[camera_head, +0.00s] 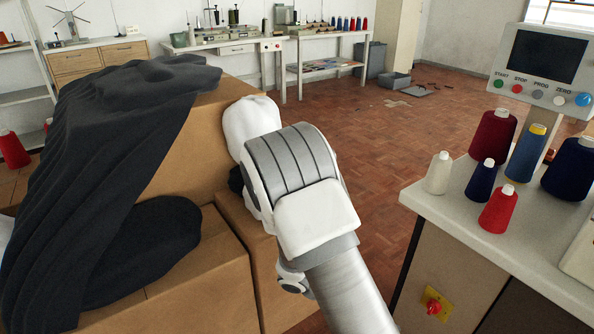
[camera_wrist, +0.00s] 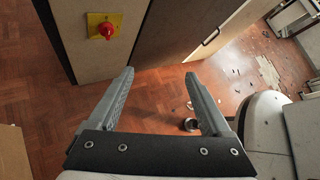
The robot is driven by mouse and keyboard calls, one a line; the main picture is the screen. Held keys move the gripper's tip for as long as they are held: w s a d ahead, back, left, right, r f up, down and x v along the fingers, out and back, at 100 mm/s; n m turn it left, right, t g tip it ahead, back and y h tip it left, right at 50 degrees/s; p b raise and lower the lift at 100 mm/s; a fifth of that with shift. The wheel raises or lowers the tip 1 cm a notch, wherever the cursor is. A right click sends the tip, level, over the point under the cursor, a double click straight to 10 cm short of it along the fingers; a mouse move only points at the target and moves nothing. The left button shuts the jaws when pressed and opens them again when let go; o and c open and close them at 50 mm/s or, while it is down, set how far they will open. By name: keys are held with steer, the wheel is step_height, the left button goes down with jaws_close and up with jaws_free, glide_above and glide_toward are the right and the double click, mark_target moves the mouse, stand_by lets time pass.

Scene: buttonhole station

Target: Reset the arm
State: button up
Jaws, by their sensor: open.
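My gripper (camera_wrist: 158,103) shows in the wrist view with its two grey fingers spread wide apart. Nothing is between the fingers, and the wooden floor (camera_wrist: 165,60) shows beyond them. In the head view my arm (camera_head: 300,190), white and grey, is bent in the middle of the picture and runs down to the bottom edge. The gripper itself is hidden in the head view.
Cardboard boxes (camera_head: 205,285) draped with dark cloth (camera_head: 110,130) stand close left of my arm. At right is a workbench (camera_head: 480,232) with thread cones and a control panel (camera_head: 545,65). Its yellow-backed red switch (camera_wrist: 107,28) is near my gripper.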

steer(key=s+a+r+m+t+y, duration=0.2)
steer(key=s+r+m+y, duration=0.2)
steer(key=r+m, duration=0.4)
steer(key=s+a+r+m+t+y, duration=0.1)
steer(key=s+r+m+t+y, duration=0.4)
steer(key=r, duration=0.6)
steer(key=s+a+r+m+y, duration=0.2)
steer(key=s+r+m+y, duration=0.1)
steer(key=r+m, duration=0.55)
step_height(320, 180, up, 28)
steer(key=p, duration=2.7)
steer(key=shift+r, duration=0.15)
steer(key=shift+d, duration=0.1)
steer(key=c, duration=0.5)
steer(key=shift+d, duration=0.15)
